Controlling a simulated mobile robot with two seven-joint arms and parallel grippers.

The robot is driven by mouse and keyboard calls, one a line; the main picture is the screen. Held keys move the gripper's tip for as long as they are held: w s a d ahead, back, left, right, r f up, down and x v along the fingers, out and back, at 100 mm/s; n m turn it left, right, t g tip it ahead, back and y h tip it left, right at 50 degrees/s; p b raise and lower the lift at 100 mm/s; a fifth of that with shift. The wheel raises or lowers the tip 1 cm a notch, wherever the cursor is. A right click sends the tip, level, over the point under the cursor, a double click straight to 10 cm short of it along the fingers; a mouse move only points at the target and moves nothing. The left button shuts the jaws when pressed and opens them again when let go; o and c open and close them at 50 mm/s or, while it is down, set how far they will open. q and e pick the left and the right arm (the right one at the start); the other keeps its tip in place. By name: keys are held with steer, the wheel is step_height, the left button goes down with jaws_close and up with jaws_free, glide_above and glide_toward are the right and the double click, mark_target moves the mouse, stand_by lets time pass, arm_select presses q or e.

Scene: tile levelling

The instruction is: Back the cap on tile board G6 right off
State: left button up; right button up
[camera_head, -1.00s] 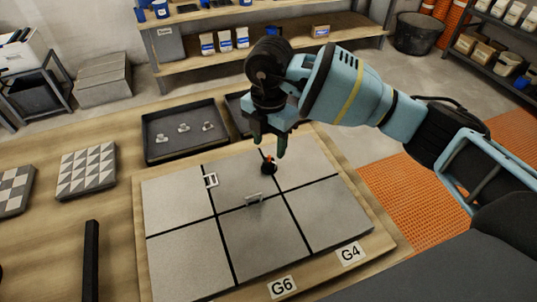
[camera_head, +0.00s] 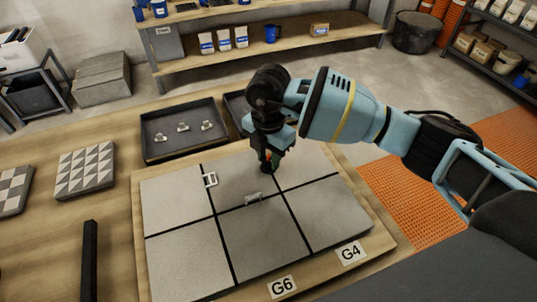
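A dark cap (camera_head: 267,168) with a bit of red stands on the joint at the back right of the board. My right gripper (camera_head: 268,158) points down over the cap, its fingers around or beside it and largely hiding it. I cannot tell whether the fingers touch it. Two pale clips, one upright (camera_head: 210,180) and one flat (camera_head: 253,198), sit on other joints. My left gripper is out of view.
A black tray (camera_head: 160,150) with several pale clips stands behind the board, and another tray is partly hidden by my arm. Patterned tile samples (camera_head: 85,170) lie to the left.

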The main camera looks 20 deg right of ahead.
steer(key=shift+c, duration=1.3)
steer(key=shift+r, duration=0.1)
